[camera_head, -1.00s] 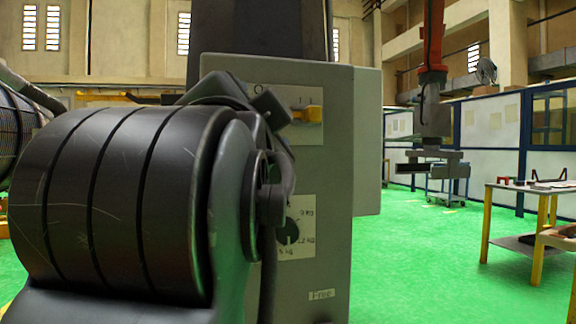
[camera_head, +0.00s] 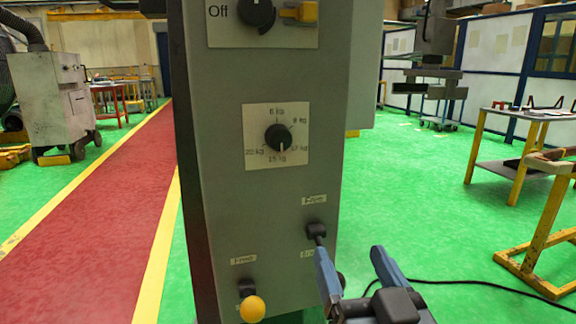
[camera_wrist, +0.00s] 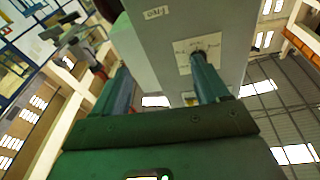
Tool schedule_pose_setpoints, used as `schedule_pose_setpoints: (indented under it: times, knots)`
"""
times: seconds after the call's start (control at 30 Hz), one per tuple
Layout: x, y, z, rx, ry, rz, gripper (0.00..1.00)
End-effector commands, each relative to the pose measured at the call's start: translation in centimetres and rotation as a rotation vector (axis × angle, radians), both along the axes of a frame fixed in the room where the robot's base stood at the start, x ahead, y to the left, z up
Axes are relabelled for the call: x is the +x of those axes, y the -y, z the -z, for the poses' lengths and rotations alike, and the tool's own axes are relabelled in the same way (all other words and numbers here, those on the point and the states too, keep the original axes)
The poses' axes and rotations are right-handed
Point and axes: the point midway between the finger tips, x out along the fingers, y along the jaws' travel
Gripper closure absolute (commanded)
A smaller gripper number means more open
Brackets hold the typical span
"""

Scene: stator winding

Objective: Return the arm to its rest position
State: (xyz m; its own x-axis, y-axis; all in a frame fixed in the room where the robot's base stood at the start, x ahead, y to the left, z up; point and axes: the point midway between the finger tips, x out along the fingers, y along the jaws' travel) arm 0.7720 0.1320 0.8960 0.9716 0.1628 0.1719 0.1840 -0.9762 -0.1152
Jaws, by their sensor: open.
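My gripper (camera_head: 350,258) is at the lower right in the head view, with two blue fingers apart and nothing seen between them. Its left finger appears close to a small black lever (camera_head: 317,231) on the grey control box (camera_head: 225,165); I cannot tell whether they touch. The box carries a weight dial (camera_head: 278,137), an upper black knob (camera_head: 256,12), a yellow switch (camera_head: 299,12) and a yellow ball knob (camera_head: 253,308). In the wrist view, my gripper (camera_wrist: 160,68) is open, with the box (camera_wrist: 155,40) beyond the fingers.
A yellow-legged table (camera_head: 520,120) and a yellow frame (camera_head: 540,235) stand on the right. A black cable (camera_head: 470,282) lies on the green floor. A grey machine (camera_head: 60,100) stands far left beside a red walkway (camera_head: 110,210). The green floor right of the box has free room.

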Motion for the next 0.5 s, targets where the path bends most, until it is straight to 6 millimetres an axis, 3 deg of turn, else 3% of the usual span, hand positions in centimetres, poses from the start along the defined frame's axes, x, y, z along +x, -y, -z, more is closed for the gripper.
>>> schedule_pose_setpoints:
  times: [0.03, 0.2, 0.5]
  knots:
    - [-1.2, 1.3, 2.1, -0.036, -0.024, 0.001, 0.26]
    - [-5.5, 4.7, 7.2, -0.122, -0.084, -0.008, 0.26]
    - [-15.1, 9.7, 13.5, -0.202, -0.202, -0.002, 0.26]
